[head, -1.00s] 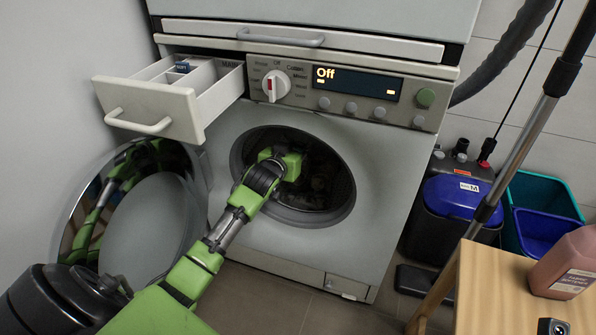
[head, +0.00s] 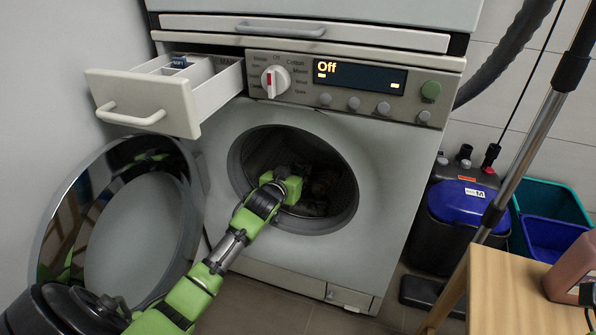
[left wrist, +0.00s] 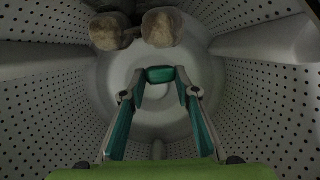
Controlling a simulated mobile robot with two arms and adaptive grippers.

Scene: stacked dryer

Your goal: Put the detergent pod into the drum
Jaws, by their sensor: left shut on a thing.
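My left gripper (left wrist: 160,85) is inside the drum of the lower machine. The left wrist view shows its fingers closed at the tips on a small teal piece, which I take to be the detergent pod (left wrist: 160,74). It is held clear of the drum wall, facing the pale back of the drum (left wrist: 112,66). In the head view the green left gripper (head: 289,187) reaches through the round door opening, and its fingertips and the pod are hidden. A dark piece at the right edge, likely part of my right gripper (head: 588,293), is cut off.
Two tan cloth-like bundles (left wrist: 160,27) lie in the drum. The round door (head: 75,235) stands open at left. The detergent drawer (head: 150,98) is pulled out above it. The display reads Off. A wooden table (head: 510,295) with a pinkish bottle (head: 572,268) stands at right.

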